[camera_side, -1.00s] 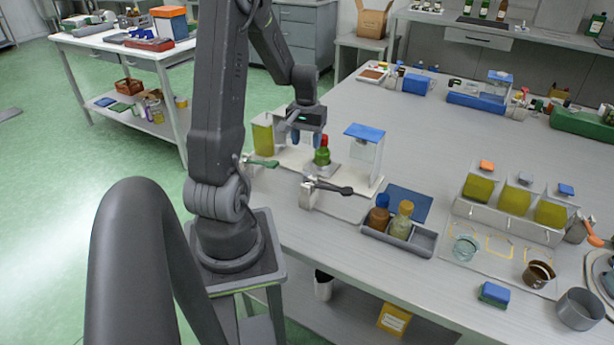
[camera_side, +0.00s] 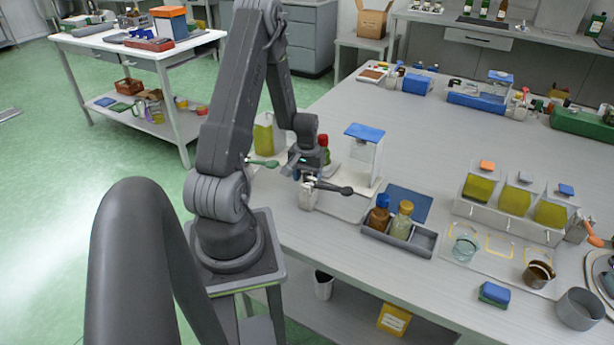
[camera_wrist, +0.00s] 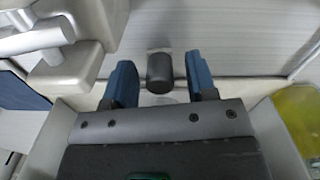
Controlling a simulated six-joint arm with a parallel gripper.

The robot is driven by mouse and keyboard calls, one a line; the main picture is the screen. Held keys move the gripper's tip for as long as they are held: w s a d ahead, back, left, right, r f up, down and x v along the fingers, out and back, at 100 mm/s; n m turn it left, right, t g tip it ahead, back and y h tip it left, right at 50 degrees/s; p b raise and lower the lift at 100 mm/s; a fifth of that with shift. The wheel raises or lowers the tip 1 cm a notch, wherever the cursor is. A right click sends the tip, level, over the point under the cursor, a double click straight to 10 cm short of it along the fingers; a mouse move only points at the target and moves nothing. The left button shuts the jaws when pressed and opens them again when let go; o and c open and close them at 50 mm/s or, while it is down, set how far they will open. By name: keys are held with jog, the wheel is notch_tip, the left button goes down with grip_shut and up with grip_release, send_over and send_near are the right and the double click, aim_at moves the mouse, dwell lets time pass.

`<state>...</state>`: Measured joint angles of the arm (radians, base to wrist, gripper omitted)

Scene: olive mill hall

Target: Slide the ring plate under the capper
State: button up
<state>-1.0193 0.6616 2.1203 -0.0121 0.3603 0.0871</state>
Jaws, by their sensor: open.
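The capper (camera_side: 364,150) is a pale stand with a blue top, right of my gripper (camera_side: 304,172) in the side view. A small bottle with a red cap (camera_side: 323,141) stands left of the capper, partly hidden behind my gripper. The ring plate is mostly hidden by my gripper in the side view. In the wrist view, a dark round knob (camera_wrist: 160,72), seemingly the plate's handle, sits between the blue fingertips of my open gripper (camera_wrist: 163,82). A gap shows on both sides of it.
A metal block (camera_side: 308,198) with a dark lever (camera_side: 332,188) stands just in front of my gripper. A yellow-green oil container (camera_side: 264,135) stands to the left. A grey tray (camera_side: 399,238) with two bottles lies to the front right.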

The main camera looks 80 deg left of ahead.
grip_shut()
dwell(0.3)
jog(key=w+d, duration=0.8)
jog(key=w, duration=0.1)
jog(key=shift+d, duration=0.4)
grip_release()
jog(key=shift+s, duration=0.1)
notch_tip(320, 180, up, 14)
dwell(0.3)
